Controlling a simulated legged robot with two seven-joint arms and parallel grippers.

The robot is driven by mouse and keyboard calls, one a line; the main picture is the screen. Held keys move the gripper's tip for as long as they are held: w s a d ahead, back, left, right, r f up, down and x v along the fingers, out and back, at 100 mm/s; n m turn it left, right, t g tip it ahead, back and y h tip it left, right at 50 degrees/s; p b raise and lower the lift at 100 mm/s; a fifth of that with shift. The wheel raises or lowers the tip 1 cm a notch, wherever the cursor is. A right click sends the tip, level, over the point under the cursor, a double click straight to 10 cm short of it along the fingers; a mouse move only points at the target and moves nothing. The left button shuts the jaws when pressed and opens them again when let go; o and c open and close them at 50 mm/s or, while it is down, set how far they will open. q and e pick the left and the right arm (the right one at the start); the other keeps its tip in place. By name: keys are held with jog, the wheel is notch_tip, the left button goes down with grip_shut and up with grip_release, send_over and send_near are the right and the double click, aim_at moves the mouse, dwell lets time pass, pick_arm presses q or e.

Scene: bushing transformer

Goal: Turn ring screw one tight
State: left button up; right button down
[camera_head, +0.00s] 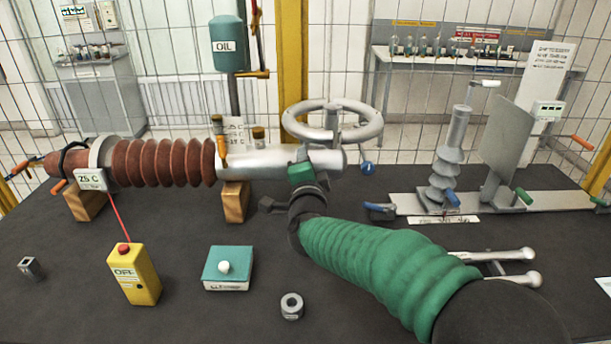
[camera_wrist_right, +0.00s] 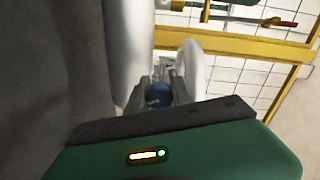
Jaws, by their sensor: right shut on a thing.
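The grey metal cylinder (camera_head: 265,162) of the bushing lies on wooden blocks, with a ribbed brown insulator (camera_head: 160,162) at its left. A large pale ring (camera_head: 333,122) stands over its right end. A small blue round knob (camera_head: 368,168) shows just right of that end. My right gripper (camera_wrist_right: 159,92) is shut on a small blue part (camera_wrist_right: 159,94), likely the ring screw, between the cylinder and the ring. In the head view only the green gripper body shows clearly at the cylinder's right end; the fingertips are hidden. My left gripper is not in view.
A yellow control box (camera_head: 134,274), a teal button box (camera_head: 228,268), a loose nut (camera_head: 291,306) and a small metal block (camera_head: 29,267) lie on the dark table. Wire fencing encloses the back.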

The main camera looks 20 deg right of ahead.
jog(key=m+b, duration=0.5)
jog(key=f+m+b, duration=0.1)
jog(key=m+b, duration=0.1)
jog(key=b, duration=0.1)
jog(key=shift+w+a+m+y, duration=0.1)
jog(key=shift+a+m+y, duration=0.05)
jog(key=shift+m+y, duration=0.2)
jog(key=shift+r+m+b, duration=0.15)
jog(key=shift+m+b, duration=1)
jog(key=shift+b, duration=0.05)
jog(key=shift+m, duration=0.3)
jog(key=shift+r+b, duration=0.1)
jog(key=shift+b, duration=0.2)
jog(key=c, duration=1.5)
grip_release()
jog(key=o, duration=0.4)
jog(key=shift+w, duration=0.2)
jog(key=shift+c, duration=0.2)
jog(key=shift+s+r, duration=0.1)
jog(key=shift+s+r+t, duration=0.1)
jog(key=shift+t, duration=0.2)
